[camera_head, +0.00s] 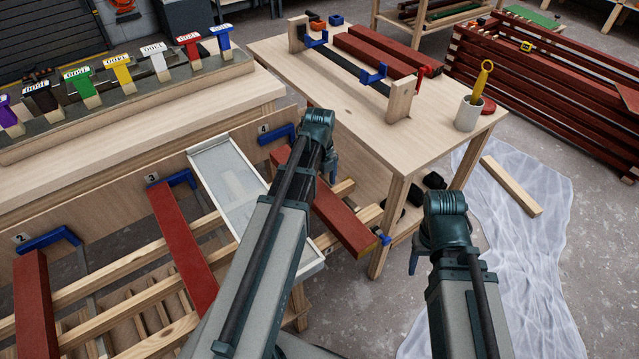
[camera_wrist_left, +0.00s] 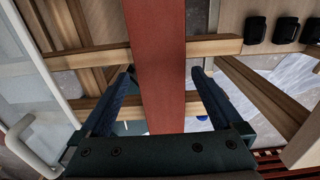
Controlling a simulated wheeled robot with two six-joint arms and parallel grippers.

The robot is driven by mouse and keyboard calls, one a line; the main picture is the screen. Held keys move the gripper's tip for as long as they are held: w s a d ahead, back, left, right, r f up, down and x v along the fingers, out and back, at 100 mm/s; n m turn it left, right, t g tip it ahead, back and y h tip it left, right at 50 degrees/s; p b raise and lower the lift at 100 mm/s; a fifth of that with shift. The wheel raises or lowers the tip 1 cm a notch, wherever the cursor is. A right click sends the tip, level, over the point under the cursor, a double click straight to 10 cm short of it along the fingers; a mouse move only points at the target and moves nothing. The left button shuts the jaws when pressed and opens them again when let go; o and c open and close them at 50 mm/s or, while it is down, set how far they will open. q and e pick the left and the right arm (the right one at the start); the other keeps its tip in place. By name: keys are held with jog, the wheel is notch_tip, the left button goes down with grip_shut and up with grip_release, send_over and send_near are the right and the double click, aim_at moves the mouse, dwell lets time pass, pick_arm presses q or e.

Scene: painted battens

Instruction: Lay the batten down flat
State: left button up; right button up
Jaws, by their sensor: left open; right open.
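A red-brown batten (camera_head: 346,222) lies across the pale wooden rails of the rack at the clamp marked 4. My left gripper (camera_head: 325,170) is above it and hides part of it in the head view. In the left wrist view, the left gripper (camera_wrist_left: 161,74) is open, with the batten (camera_wrist_left: 164,50) running between its two dark fingers, a gap on each side. Whether the batten rests on its broad face or an edge I cannot tell. My right gripper (camera_head: 418,262) points down, open and empty, to the right of the rack.
Two more red battens (camera_head: 181,240) (camera_head: 35,305) lie on the rack to the left. A white tray (camera_head: 226,172) sits beside the left gripper. A loose plank (camera_head: 511,186) lies on plastic sheeting (camera_head: 540,260).

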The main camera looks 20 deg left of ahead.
aim_at(319, 193)
pick_arm(q)
notch_tip(319, 193, up, 7)
jog(key=p, duration=0.6)
jog(key=s+d+n, duration=0.7)
jog(key=d+n, duration=0.3)
jog(key=s+d+n+y, duration=0.1)
jog(key=s+d+n, duration=0.5)
jog(key=d+n, duration=0.4)
jog(key=shift+s+d, duration=0.35)
jog(key=shift+d, duration=0.35)
notch_tip(319, 193, up, 10)
jog(key=p, duration=1)
jog(key=shift+r, duration=0.2)
